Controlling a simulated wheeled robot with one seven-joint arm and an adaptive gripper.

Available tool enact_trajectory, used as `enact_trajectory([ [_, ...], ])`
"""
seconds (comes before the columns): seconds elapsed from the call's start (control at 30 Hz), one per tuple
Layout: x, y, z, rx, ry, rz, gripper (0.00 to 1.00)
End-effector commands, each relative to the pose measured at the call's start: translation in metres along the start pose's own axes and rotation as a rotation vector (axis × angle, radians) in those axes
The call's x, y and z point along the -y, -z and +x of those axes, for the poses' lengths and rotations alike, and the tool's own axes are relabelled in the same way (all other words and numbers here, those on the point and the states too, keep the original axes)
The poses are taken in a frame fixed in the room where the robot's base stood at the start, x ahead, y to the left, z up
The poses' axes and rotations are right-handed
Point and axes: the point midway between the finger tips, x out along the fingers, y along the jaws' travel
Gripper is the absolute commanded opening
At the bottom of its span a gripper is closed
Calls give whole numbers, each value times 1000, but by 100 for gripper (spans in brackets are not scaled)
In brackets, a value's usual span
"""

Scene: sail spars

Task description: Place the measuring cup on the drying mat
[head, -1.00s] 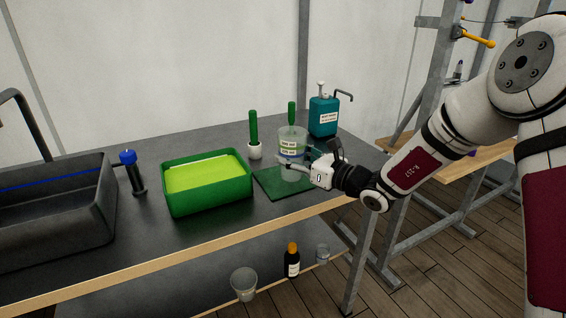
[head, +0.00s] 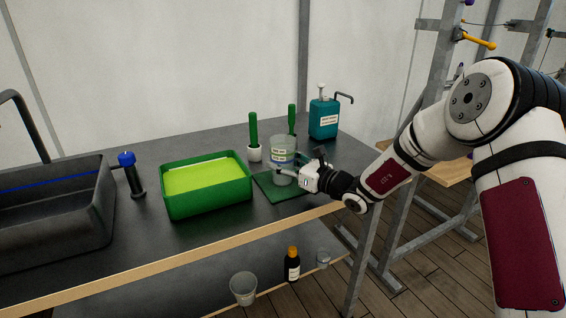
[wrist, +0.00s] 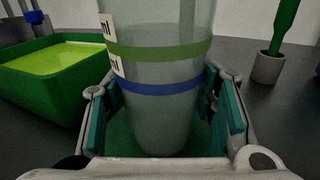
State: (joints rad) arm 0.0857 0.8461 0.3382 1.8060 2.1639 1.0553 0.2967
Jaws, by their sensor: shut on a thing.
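The measuring cup (head: 283,148) is clear, with a green band, a blue band and white labels. It stands upright between the fingers of my gripper (head: 285,167), which is shut on it. In the wrist view the cup (wrist: 160,70) fills the middle, with a teal-padded finger on each side. The drying mat (head: 268,189) is a flat dark green sheet on the bench. The cup's base appears over the mat; whether it touches is unclear.
A green tub (head: 207,206) with bright yellow-green contents stands left of the mat. A green-handled tool in a white pot (head: 254,153) and a teal pump bottle (head: 324,118) are behind. A blue-topped dark cylinder (head: 130,175) and a dark sink (head: 60,215) are farther left.

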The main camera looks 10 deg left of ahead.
Motion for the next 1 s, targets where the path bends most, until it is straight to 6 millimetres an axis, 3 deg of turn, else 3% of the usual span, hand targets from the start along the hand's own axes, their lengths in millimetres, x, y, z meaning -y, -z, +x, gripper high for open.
enact_trajectory([
  [0.1, 0, 3, 0, 0, 0, 1, 14],
  [0.13, 0, 3, 0, 0, 0, 1, 56],
  [0.2, 0, 3, 0, 0, 0, 1, 72],
  [0.6, 0, -1, -1, 0, 1, -1, 72],
  [0.77, 1, -1, -24, -1, 4, 1, 72],
  [1.0, 2, -1, -74, -1, 5, 1, 72],
])
